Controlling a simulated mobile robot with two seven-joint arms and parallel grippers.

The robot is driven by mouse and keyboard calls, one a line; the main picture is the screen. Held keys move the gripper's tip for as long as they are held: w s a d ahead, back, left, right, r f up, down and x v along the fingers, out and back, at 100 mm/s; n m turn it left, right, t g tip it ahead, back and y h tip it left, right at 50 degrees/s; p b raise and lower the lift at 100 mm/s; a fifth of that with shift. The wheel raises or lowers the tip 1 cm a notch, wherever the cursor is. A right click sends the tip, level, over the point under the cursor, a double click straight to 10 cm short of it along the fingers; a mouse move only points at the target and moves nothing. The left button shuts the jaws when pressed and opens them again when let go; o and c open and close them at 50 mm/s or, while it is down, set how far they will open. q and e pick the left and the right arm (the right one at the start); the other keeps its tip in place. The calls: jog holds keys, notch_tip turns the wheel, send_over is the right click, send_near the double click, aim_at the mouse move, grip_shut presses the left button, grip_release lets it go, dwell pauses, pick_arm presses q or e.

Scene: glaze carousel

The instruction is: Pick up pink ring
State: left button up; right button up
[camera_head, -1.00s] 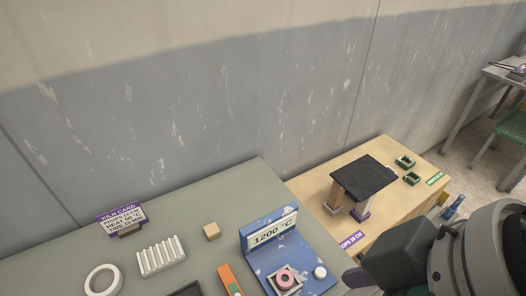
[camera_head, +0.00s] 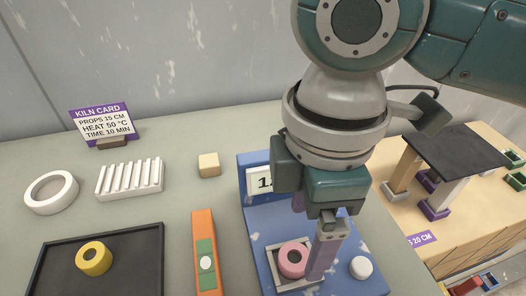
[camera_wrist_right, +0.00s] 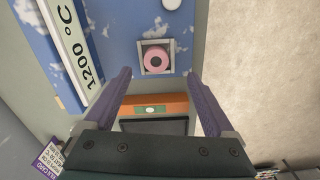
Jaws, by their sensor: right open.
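The pink ring (camera_head: 294,260) sits in a small square grey tray (camera_head: 273,262) on the blue kiln-like panel (camera_head: 262,222). It also shows in the right wrist view (camera_wrist_right: 156,58), beyond the fingertips and between their lines. My right gripper (camera_head: 312,245) is open and empty, above and close to the ring in the head view. In the right wrist view its two purple fingers (camera_wrist_right: 158,75) stand apart, with nothing between them. One finger partly covers the tray's right side in the head view. My left gripper is not in view.
A white knob (camera_head: 361,267) is right of the tray. An upright display (camera_head: 254,162) stands behind it. An orange bar (camera_head: 204,250) and a black tray (camera_head: 45,268) with a yellow ring (camera_head: 94,258) lie left. A wooden block (camera_head: 209,165) stands behind the bar.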

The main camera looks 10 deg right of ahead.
aim_at(295, 256)
jog(key=f, duration=0.5)
jog(key=f+b, duration=0.1)
jog(key=f, duration=0.1)
jog(key=shift+w+a+f, duration=0.15)
jog(key=shift+w, duration=0.2)
grip_shut()
dwell(0.5)
